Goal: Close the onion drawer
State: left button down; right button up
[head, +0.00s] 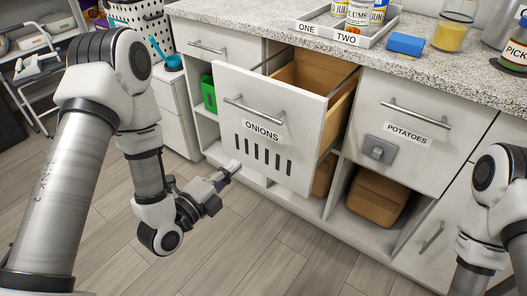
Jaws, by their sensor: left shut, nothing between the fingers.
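The onion drawer (265,125) has a white front with a bar handle (253,111), an ONIONS label and several dark vertical slots. It is pulled out from the counter, and its wooden inside shows behind the front. My left gripper (234,168) is shut and empty. It is by the lower left part of the drawer front, below the handle; whether it touches the front I cannot tell. My right arm shows at the right edge, but its gripper is out of view.
A green bin (209,93) is in the left cubby. The floor in front is clear.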

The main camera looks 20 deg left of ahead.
aim_at(267, 138)
pick_arm(q)
jog(key=b+x, duration=0.9)
jog(key=x, duration=0.2)
jog(key=shift+w+f, duration=0.15)
jog(key=shift+w, duration=0.05)
pick_arm(e)
notch_tip(267, 138, down, 10)
pick_arm(q)
jog(key=shift+w, duration=0.15)
